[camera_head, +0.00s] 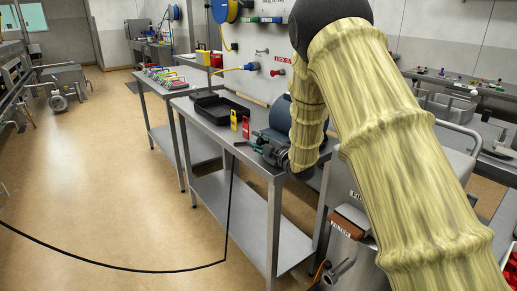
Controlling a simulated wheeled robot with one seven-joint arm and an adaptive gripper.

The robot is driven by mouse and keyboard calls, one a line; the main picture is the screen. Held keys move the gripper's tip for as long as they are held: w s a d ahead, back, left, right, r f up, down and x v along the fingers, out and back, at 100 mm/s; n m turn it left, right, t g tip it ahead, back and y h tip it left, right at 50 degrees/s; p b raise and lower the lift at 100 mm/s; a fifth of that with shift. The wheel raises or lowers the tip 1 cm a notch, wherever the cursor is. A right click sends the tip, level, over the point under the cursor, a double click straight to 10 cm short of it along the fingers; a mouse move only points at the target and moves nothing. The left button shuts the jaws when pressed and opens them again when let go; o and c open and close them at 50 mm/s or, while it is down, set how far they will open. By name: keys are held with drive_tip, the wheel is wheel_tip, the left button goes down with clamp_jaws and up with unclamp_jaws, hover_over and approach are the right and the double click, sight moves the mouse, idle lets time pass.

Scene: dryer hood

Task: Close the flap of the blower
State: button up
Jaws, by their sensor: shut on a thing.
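A dark blue rounded housing (281,112) stands on the steel workbench, partly hidden behind my arm. It may be the blower, but I cannot be sure. No flap can be made out clearly. My gripper (262,148) is a small dark grey shape low in front of the blue housing, at the bench's near right end. Its fingers are close together on a small dark part with a teal bit beside it. My wrist and arm hide the right side of the housing and what lies behind.
A black tray (222,107) and red and yellow tags (240,122) are on the bench. A steel cabinet (342,190) with a brown-red part (349,218) stands right of it. A black cable (120,266) crosses the floor.

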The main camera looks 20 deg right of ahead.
drive_tip(key=f+n+b, duration=0.1)
drive_tip(key=b, duration=0.1)
drive_tip(key=n+b, duration=0.1)
drive_tip(key=n, duration=0.1)
drive_tip(key=shift+w+d+f+b, duration=0.1)
drive_tip(key=shift+d+f+b, duration=0.15)
drive_tip(key=shift+f+b, duration=0.15)
drive_tip(key=shift+d+f+n+b, duration=0.1)
drive_tip(key=shift+d+n+b, duration=0.05)
drive_tip(key=shift+n+b, duration=0.45)
drive_tip(key=shift+d+f+n+b, duration=0.15)
drive_tip(key=shift+n+b, duration=0.3)
drive_tip(key=shift+n, duration=0.25)
drive_tip(key=shift+w+r, duration=0.1)
drive_tip(key=shift+r, duration=0.05)
drive_tip(key=o, duration=1)
drive_tip(key=shift+d, duration=0.1)
drive_tip(key=v, duration=1.2)
